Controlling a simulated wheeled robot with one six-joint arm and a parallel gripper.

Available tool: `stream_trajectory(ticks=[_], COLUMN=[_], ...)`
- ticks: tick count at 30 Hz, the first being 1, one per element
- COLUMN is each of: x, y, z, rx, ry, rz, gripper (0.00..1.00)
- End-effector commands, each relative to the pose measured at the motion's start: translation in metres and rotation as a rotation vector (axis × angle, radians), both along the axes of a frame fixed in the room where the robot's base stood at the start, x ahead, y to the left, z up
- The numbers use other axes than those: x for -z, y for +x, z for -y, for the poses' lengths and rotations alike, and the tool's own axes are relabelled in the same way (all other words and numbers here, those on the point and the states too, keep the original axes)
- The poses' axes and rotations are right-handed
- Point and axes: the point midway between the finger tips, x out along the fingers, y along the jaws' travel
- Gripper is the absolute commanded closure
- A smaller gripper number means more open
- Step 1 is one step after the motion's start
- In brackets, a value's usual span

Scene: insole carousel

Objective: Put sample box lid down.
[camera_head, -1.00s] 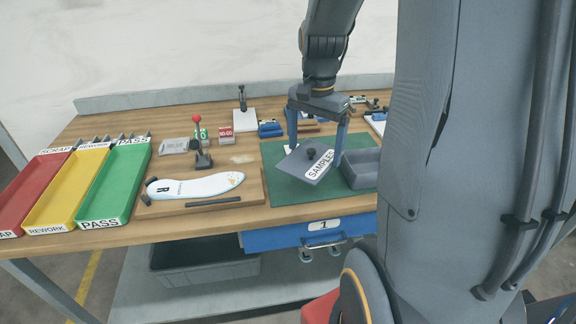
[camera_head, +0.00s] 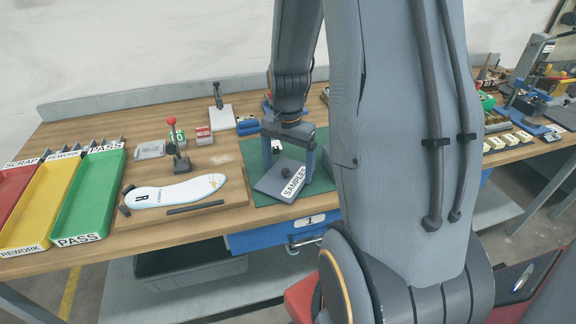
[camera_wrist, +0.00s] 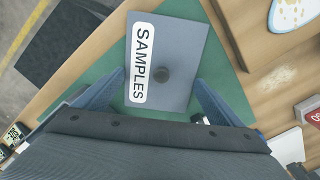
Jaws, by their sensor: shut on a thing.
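The sample box lid (camera_head: 272,189) is a grey square plate with a dark round knob and a white SAMPLES label. It is between the fingers of my gripper (camera_head: 288,172), which is shut on it. The lid is low over the green mat (camera_head: 321,182); I cannot tell whether it touches. In the wrist view the lid (camera_wrist: 185,50) fills the space between my fingers (camera_wrist: 160,92), with green mat on both sides. The grey sample box is hidden behind my arm in the head view.
Left of the mat, a wooden board (camera_head: 222,212) holds a white insole (camera_head: 180,191). Red, yellow and green trays (camera_head: 88,195) stand at the far left. A blue drawer (camera_head: 265,240) is below the bench front. A red NO-GO block (camera_head: 204,136) stands behind the board.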

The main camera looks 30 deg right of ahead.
Motion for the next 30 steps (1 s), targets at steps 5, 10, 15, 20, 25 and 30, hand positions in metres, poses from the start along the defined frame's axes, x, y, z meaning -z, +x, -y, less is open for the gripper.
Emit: stream_trajectory(ticks=[5, 10, 15, 20, 25, 30], x=[0.004, 0.005, 0.007, 0.007, 0.002, -0.016], y=[0.000, 0.000, 0.000, 0.000, 0.000, 0.001], z=[0.000, 0.000, 0.000, 0.000, 0.001, 0.001], rx=[0.001, 0.001, 0.001, 0.001, 0.001, 0.001], ry=[0.000, 0.000, 0.000, 0.000, -0.001, -0.002], rz=[0.001, 0.001, 0.001, 0.001, 0.002, 0.005], gripper=[0.32, 0.32, 0.00, 0.00, 0.00, 0.00])
